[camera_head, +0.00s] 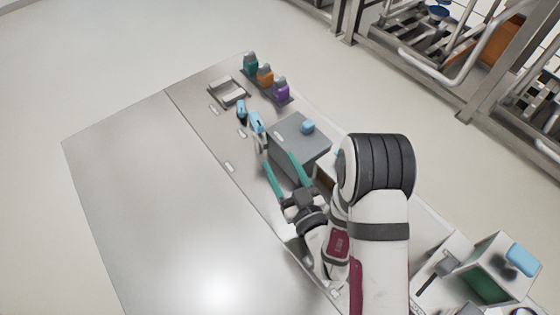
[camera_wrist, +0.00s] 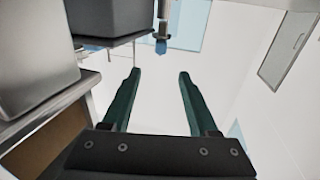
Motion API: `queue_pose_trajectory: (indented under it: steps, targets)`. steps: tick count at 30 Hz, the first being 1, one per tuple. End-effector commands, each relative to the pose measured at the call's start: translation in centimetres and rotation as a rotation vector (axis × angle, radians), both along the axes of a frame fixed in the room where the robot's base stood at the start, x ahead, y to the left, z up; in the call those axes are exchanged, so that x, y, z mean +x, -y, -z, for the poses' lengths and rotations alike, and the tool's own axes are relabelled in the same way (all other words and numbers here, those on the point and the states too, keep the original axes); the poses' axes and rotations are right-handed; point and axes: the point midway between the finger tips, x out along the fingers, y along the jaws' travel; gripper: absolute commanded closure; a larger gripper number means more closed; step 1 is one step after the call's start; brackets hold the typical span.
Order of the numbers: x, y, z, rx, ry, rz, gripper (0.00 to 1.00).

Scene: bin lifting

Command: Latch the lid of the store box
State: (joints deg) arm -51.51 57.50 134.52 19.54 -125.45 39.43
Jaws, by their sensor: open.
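A grey box (camera_head: 297,135) with a flat lid and a blue knob (camera_head: 308,127) stands on the bench, just beyond my gripper. Its lid looks down; its front is partly hidden by my fingers. A blue-ended lever (camera_head: 257,122) stands at its left side. I cannot tell whether it is the box's latch. My gripper (camera_head: 280,159) is open and empty, its teal fingers pointing toward the box's near left side. In the wrist view the fingers (camera_wrist: 157,74) are apart with nothing between them. A blue-tipped part (camera_wrist: 161,44) hangs beyond them, and grey box-like bodies (camera_wrist: 38,55) fill the upper left.
Teal, orange and purple bottles (camera_head: 265,75) stand at the bench's far end beside a small tray (camera_head: 228,91). Another blue-topped piece (camera_head: 241,107) stands near the lever. A box with a green inside (camera_head: 492,280) is at lower right. The left worktop (camera_head: 150,180) is clear.

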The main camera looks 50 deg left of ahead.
Motion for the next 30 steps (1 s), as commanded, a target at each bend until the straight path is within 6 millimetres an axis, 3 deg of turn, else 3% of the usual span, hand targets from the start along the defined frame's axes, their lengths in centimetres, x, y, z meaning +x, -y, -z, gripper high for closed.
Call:
queue_pose_trajectory:
  steps: [6,12,17,30]
  targets:
    - [1.0,-2.1,-4.5,-0.134,-0.082,0.004,0.40]
    - [0.3,-1.4,-6.6,-0.339,-0.089,-0.007,0.40]
    - [0.4,-2.2,-6.0,-0.380,-0.088,-0.008,0.40]
    - [3.1,-12.6,-1.5,-0.378,-0.091,-0.007,0.40]
